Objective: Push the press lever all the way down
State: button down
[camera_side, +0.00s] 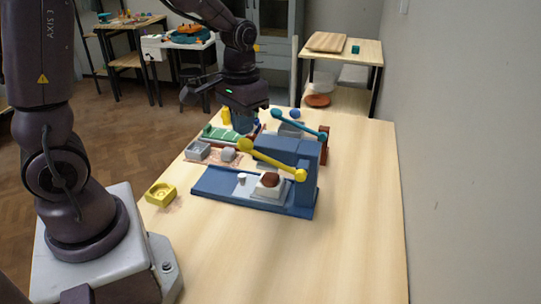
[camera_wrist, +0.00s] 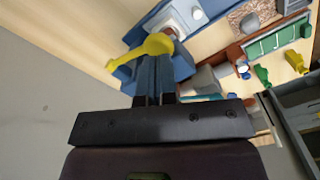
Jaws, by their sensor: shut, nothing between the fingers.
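The blue press (camera_side: 255,198) stands on the table with a tall upright at its right end. Its yellow lever (camera_side: 272,160) runs from a pivot on the upright to a round knob at the left; the knob end is raised. The lever also shows in the wrist view (camera_wrist: 142,48). A brown lump (camera_side: 270,180) sits on a white block on the press base. My gripper (camera_side: 243,130) is shut and empty, pointing down just above and behind the knob. In the wrist view its fingertips (camera_wrist: 155,58) lie close to the knob; I cannot tell whether they touch.
A second lever, teal (camera_side: 300,124), stands behind the yellow one. The table's near right part is clear, with a wall beyond.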

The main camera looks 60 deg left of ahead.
aim_at(244, 142)
jog(key=shift+f, duration=3.05)
notch_tip(244, 142, down, 4)
jog(key=shift+f, duration=0.25)
jog(key=shift+r, duration=5.3)
jog(key=shift+r, duration=2.5)
